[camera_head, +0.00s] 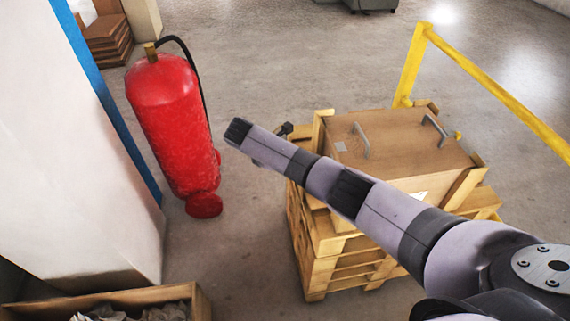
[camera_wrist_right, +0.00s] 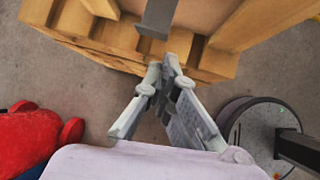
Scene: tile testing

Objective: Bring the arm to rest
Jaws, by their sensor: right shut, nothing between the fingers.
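My right arm (camera_head: 390,215) comes in from the right in the head view and reaches across, in front of a wooden crate. Its wrist end (camera_head: 237,132) is near the red fire extinguisher, with a gap of floor between them. My right gripper (camera_wrist_right: 166,66) shows in the right wrist view; its grey fingers meet at the tips and hold nothing. Wooden boards (camera_wrist_right: 110,35) lie beyond the fingers in that view. In the head view the gripper is mostly hidden behind the arm. My left gripper is in neither view.
The fire extinguisher (camera_head: 172,120) stands left of the arm. A lidded crate (camera_head: 395,150) with metal handles sits on stacked pallets (camera_head: 320,270) below the arm. A yellow rail (camera_head: 490,85) stands behind it. An open box (camera_head: 150,297) is at lower left.

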